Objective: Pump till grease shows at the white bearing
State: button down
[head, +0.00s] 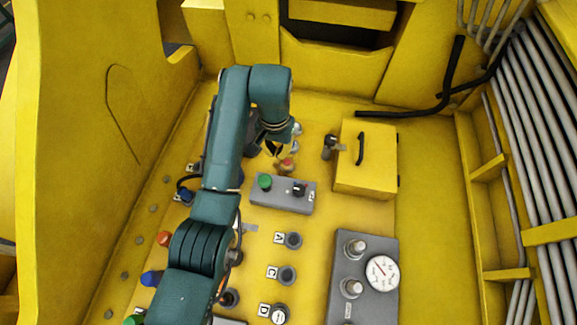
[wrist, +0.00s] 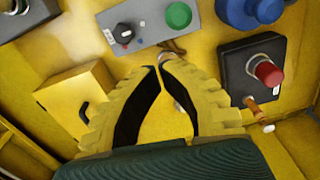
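My gripper (wrist: 158,65) shows in the wrist view with its two yellow, black-lined fingers bowed and their tips together. Nothing is seen between them. In the head view my gripper is mostly hidden by my teal arm, above the far end of the grey box. That grey control box (head: 283,196) carries a green button (head: 264,182) and a black knob (head: 299,188); the green button (wrist: 178,15) also shows in the wrist view. A white-faced round fitting (head: 279,315) sits beside label D. I cannot tell whether it is the white bearing. No grease is discernible.
A yellow box (head: 376,175) with a black handle stands right of the grey control box. A grey panel (head: 340,270) holds a gauge (head: 382,272) and two knobs. A dark box (wrist: 235,75) with a red knob is right of my fingers. Pipes line the right wall.

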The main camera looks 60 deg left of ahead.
aim_at(268, 177)
jog(key=s, duration=0.1)
jog(key=s+a, duration=0.1)
jog(key=s, duration=0.1)
jog(key=shift+a+f+n, duration=0.25)
jog(key=shift+a+n, duration=0.1)
jog(key=shift+n, duration=0.05)
notch_tip(268, 177, down, 14)
jog(key=shift+f+b, duration=0.1)
jog(key=shift+b, duration=0.35)
